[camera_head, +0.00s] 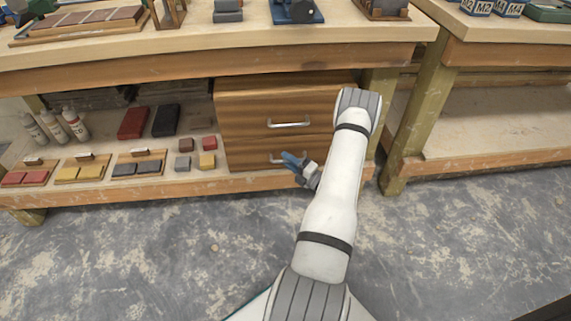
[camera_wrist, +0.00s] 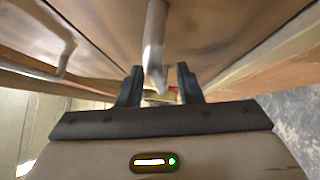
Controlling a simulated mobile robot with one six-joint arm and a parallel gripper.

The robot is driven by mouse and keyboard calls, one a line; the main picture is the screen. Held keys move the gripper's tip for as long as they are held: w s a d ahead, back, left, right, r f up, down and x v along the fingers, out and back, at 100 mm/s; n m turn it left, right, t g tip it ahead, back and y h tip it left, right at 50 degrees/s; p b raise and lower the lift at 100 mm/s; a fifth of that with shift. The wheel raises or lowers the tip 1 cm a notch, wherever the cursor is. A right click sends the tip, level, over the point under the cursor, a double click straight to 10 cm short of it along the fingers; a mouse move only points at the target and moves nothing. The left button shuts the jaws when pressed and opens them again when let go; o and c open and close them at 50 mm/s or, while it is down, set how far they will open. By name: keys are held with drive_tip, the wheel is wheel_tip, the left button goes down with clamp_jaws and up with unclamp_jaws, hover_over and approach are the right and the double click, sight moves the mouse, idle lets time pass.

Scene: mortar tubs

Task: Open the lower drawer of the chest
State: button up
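The wooden chest (camera_head: 225,110) stands on the bench's lower shelf. Its upper drawer (camera_head: 250,105) has a silver bar handle (camera_head: 288,124). The lower drawer (camera_head: 240,154) looks shut, and its handle (camera_head: 274,159) is partly hidden by my gripper (camera_head: 288,158). In the wrist view, the lower handle (camera_wrist: 153,45) reaches between the two dark fingers of my gripper (camera_wrist: 160,82). The fingers are apart, with gaps beside the bar, so my gripper is open around the handle. The upper handle also shows at the wrist view's left (camera_wrist: 55,42).
Left of the chest, the shelf (camera_head: 130,190) holds several coloured blocks, trays and white bottles (camera_head: 74,124). A bench leg (camera_head: 415,140) stands to the right. The worktop (camera_head: 190,45) overhangs above. The grey floor (camera_head: 150,250) in front is clear.

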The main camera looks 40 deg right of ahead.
drive_tip(key=shift+w+a, duration=0.1)
drive_tip(key=shift+w, duration=0.15)
clamp_jaws()
idle(0.4)
